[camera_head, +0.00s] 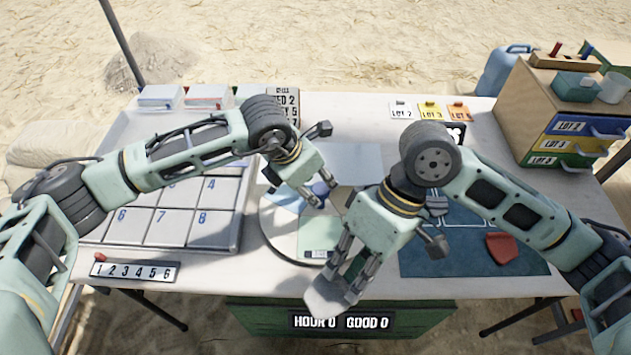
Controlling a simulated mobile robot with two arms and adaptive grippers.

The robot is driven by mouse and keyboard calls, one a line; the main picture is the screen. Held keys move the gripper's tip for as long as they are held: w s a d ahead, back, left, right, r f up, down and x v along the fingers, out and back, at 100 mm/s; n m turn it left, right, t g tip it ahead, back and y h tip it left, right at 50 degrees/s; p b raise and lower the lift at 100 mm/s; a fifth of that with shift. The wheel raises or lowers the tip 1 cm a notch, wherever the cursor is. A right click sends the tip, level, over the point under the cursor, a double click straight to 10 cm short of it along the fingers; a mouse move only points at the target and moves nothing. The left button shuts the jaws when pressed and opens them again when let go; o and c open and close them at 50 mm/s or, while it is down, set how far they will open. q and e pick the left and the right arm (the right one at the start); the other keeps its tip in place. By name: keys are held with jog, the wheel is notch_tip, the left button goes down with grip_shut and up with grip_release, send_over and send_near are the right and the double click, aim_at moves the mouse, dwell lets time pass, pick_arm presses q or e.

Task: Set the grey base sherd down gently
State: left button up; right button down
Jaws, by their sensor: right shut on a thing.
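A grey sherd (324,300), which looks like the base sherd, is held by my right gripper (347,270). My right gripper is shut on its upper edge and points down. The sherd hangs at the table's front edge, in front of the round turntable (281,238); its height above the table is hard to judge. My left gripper (294,196) is above the turntable with its fingers apart and looks empty. A small blue-violet piece (321,188) shows close by its fingers; I cannot tell whether they touch.
A numbered tray (236,240) lies at left. A dark blue mat (420,262) at right bears a red sherd (501,247). A wooden drawer cabinet (530,110) stands at the back right. Lot cards (431,111) stand at the back.

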pick_arm(q)
jog(key=shift+w+d+f, duration=0.15)
jog(key=shift+d+f, duration=0.05)
jog(key=shift+f, duration=0.45)
jog(key=shift+c, duration=0.6)
jog(key=shift+r, duration=0.1)
grip_shut()
jog(key=shift+w, duration=0.1)
